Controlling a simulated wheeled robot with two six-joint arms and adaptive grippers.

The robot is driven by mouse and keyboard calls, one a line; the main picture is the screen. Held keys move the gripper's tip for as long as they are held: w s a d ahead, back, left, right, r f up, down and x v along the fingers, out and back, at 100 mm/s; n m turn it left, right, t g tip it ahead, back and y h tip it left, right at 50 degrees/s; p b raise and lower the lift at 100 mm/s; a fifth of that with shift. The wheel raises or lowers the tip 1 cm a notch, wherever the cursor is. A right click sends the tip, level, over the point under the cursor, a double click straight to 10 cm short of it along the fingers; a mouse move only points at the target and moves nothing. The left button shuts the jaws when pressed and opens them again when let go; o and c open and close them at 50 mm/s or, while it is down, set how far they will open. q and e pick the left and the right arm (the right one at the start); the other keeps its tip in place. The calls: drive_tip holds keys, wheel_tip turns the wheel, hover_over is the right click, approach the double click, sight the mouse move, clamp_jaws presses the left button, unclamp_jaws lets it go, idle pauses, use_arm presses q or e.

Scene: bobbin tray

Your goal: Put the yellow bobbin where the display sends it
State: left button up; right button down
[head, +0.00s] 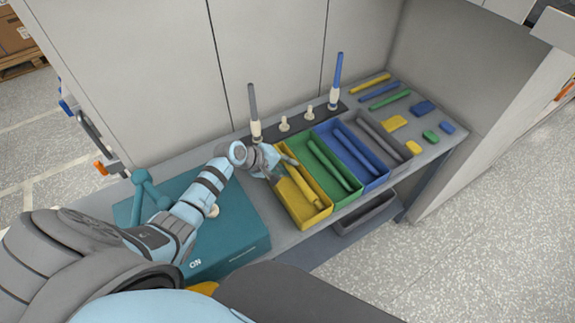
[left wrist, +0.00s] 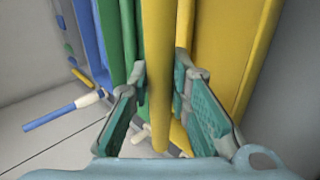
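A yellow bobbin (left wrist: 160,75) runs between the two fingers of my left gripper (left wrist: 160,72) in the left wrist view. The fingertips sit against its sides, so the gripper looks shut on it. In the head view my left gripper (head: 284,162) is at the back end of the yellow tray (head: 281,199), where a yellow bobbin (head: 305,189) shows lengthwise. A second yellow bar (left wrist: 252,50) in the left wrist view may be another bobbin or the tray's side. I cannot make out a display. My right gripper is out of view.
Green (head: 342,200), blue (head: 371,184) and grey (head: 401,157) trays stand beside the yellow one, with bars in them. Behind them is a dark strip with pegs (head: 309,113). A teal box (head: 238,222) marked ON is at left. Several coloured pieces lie at right.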

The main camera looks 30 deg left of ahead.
use_arm(q)
drive_tip(key=o, duration=0.3)
drive_tip(key=shift+o, duration=0.5)
drive_tip(key=shift+s+r, duration=0.15)
drive_tip(key=shift+s, duration=0.05)
wheel_tip(320, 180, up, 10)
drive_tip(key=shift+f, duration=0.1)
drive_tip(key=p+v, duration=0.3)
drive_tip(key=v, duration=0.5)
drive_tip(key=shift+p, duration=0.35)
